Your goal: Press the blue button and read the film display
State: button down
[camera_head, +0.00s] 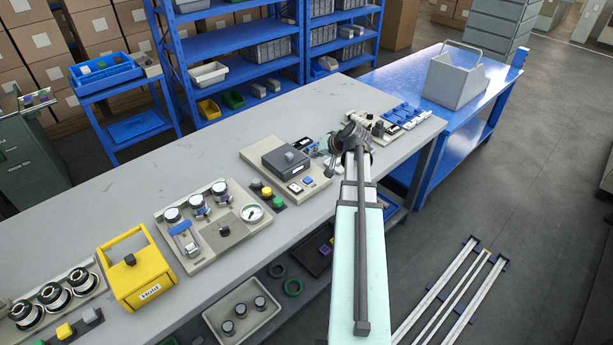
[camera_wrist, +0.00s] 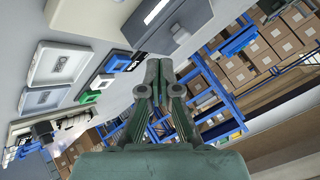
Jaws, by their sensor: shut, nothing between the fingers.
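A blue button (camera_head: 308,181) sits on the beige panel (camera_head: 262,160) in the middle of the bench, in front of the dark grey box.
The dark grey box (camera_head: 285,158) rises from the panel beside my gripper. A gauge panel (camera_head: 208,226) and yellow box (camera_head: 137,270) stand at left. Another panel with blue parts (camera_head: 398,118) is at right. Blue shelving (camera_head: 245,42) stands behind the bench; bare bench top lies behind the panels.

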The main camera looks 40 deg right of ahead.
jog(key=shift+w+a+r+n, duration=0.15)
jog(key=shift+a+r, duration=0.1)
jog(key=shift+a, duration=0.3)
jog(key=shift+w+a+r+n, duration=0.1)
jog(key=shift+a+r+n, duration=0.1)
jog(key=shift+a, duration=0.35)
jog(key=shift+f, duration=0.1)
jog(key=b, duration=0.3)
send_over(309, 180)
notch_tip(309, 180, down, 7)
jog(key=shift+f+b, duration=0.7)
jog(key=shift+f, duration=0.15)
dwell(0.3)
jog(key=shift+f+b, duration=0.4)
jog(key=shift+b, duration=0.05)
